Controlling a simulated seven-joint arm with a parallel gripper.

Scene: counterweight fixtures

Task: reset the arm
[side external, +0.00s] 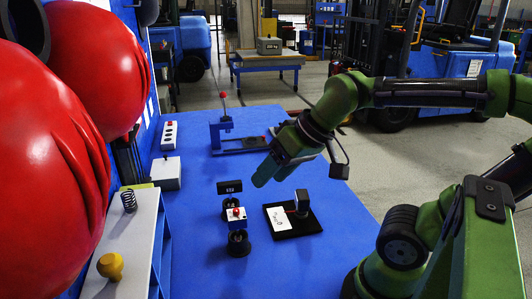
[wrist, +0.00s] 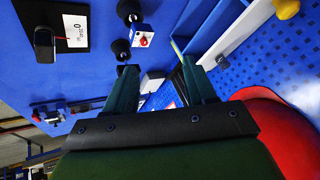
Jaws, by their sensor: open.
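My gripper (side external: 270,177) is open and empty, above the blue table and pointing down to the left. In the wrist view its two fingers (wrist: 158,68) stand apart with nothing between them. Below and left of it in the side view are a small white box with a red button (side external: 236,213) on a black round stand and a black display (side external: 230,187) on another stand. A black base with a white card (side external: 281,219) and a dark upright block (side external: 302,199) is to the right. Behind is a blue fixture (side external: 222,130) with a red-tipped upright rod.
Large red rounded shapes (side external: 45,170) fill the left side. A white shelf (side external: 140,235) holds a spring (side external: 129,201) and a yellow knob (side external: 110,266). White boxes (side external: 166,173) stand at the table's left. The table's front (side external: 285,270) is clear. Forklifts stand behind.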

